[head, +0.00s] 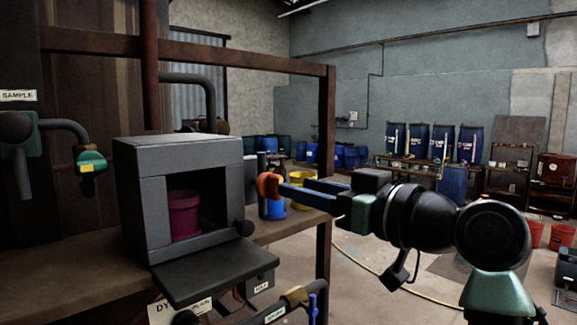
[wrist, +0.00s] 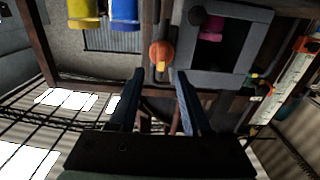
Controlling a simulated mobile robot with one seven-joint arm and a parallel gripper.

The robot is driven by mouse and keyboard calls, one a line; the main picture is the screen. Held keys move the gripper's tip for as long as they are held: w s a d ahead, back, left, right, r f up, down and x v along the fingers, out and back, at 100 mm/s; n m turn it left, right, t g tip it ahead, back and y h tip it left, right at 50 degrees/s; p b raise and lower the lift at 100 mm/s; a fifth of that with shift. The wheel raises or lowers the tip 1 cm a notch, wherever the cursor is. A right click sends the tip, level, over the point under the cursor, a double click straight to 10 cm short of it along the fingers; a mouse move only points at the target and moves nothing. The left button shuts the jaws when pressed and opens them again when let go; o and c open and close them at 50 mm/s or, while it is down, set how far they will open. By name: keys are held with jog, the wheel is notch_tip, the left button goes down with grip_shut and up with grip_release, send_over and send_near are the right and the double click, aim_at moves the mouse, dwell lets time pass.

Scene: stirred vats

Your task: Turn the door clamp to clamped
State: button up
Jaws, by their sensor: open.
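A grey box (head: 180,160) stands on the bench, open at the front, with a magenta pot (head: 184,215) inside. An orange handle (head: 267,187), probably the door clamp, is beside the box's right side. In the wrist view the orange handle (wrist: 161,53) has a yellow tip and sits just beyond my fingertips, roughly centred between them. My gripper (head: 285,182) is open, its blue fingers pointing left at the handle. In the wrist view my gripper (wrist: 160,74) appears empty. I cannot tell whether the fingers touch the handle.
A black knob (head: 243,227) sticks out at the box's right front edge. A yellow tub (head: 301,190) and a blue container (head: 272,208) stand behind my fingers. A pipe with a blue valve handle (head: 314,299) runs below. A rusty frame post (head: 326,135) rises nearby.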

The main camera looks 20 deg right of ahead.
aim_at(279, 181)
jog(key=x, duration=0.1)
jog(key=p+x, duration=0.1)
jog(key=x, duration=0.1)
jog(key=shift+w+a+r, duration=0.15)
jog(key=shift+w+a, duration=0.1)
jog(key=shift+a, duration=0.1)
jog(key=shift+w, duration=0.3)
grip_shut()
